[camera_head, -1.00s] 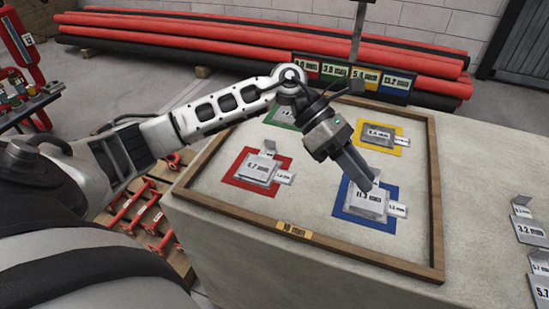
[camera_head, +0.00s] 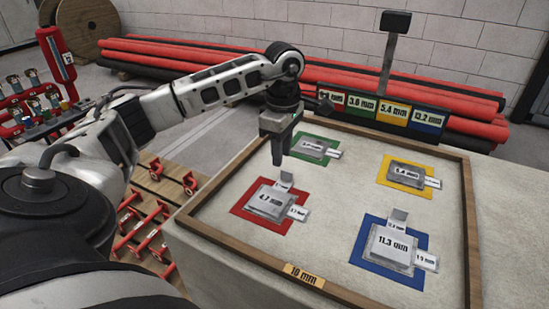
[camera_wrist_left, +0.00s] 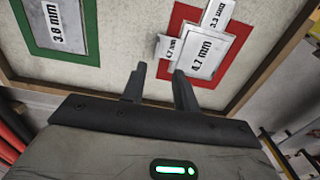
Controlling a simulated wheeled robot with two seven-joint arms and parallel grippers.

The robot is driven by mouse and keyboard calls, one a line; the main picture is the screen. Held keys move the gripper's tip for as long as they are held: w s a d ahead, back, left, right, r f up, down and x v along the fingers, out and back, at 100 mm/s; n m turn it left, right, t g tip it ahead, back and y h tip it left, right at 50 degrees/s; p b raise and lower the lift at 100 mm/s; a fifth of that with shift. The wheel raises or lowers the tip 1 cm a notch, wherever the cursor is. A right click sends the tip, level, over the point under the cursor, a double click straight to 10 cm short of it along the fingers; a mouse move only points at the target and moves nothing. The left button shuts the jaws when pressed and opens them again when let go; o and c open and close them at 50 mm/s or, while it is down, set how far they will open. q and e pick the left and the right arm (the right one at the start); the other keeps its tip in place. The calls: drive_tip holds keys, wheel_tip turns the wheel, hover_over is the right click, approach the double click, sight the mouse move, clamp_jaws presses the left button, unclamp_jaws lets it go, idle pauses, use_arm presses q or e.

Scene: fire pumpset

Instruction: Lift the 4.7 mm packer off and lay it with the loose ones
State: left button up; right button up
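The 4.7 mm packer (camera_head: 268,202) lies on the red square (camera_head: 243,218), with an upright tab (camera_head: 284,180) at its far edge and a smaller tag (camera_head: 298,213) at its right. In the left wrist view the packer (camera_wrist_left: 200,55) shows its 4.7 mm label, a small 4.7 mm tab (camera_wrist_left: 169,48) and a 3.3 mm tag (camera_wrist_left: 217,14). My left gripper (camera_head: 277,160) points down above and just beyond the packer, apart from it. In the left wrist view its fingers (camera_wrist_left: 160,73) are spread and empty near the small tab. The loose packers and my right gripper are not in view.
A wooden frame (camera_head: 468,220) marked 10 mm surrounds the squares. Other packers lie on green (camera_head: 313,147), yellow (camera_head: 406,174) and blue (camera_head: 393,248) squares. A label board (camera_head: 380,110) on a post stands behind the frame, with red pipes (camera_head: 200,57) beyond.

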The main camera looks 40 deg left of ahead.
sight(276, 190)
use_arm(q)
drive_tip(key=shift+w+d+f+b, duration=0.1)
drive_tip(key=shift+w+f+b, duration=0.15)
drive_tip(key=shift+f, duration=1.25)
drive_tip(key=shift+w+d+f+b, duration=0.1)
drive_tip(key=shift+w+f, duration=0.1)
drive_tip(key=shift+f, duration=1.3)
clamp_jaws()
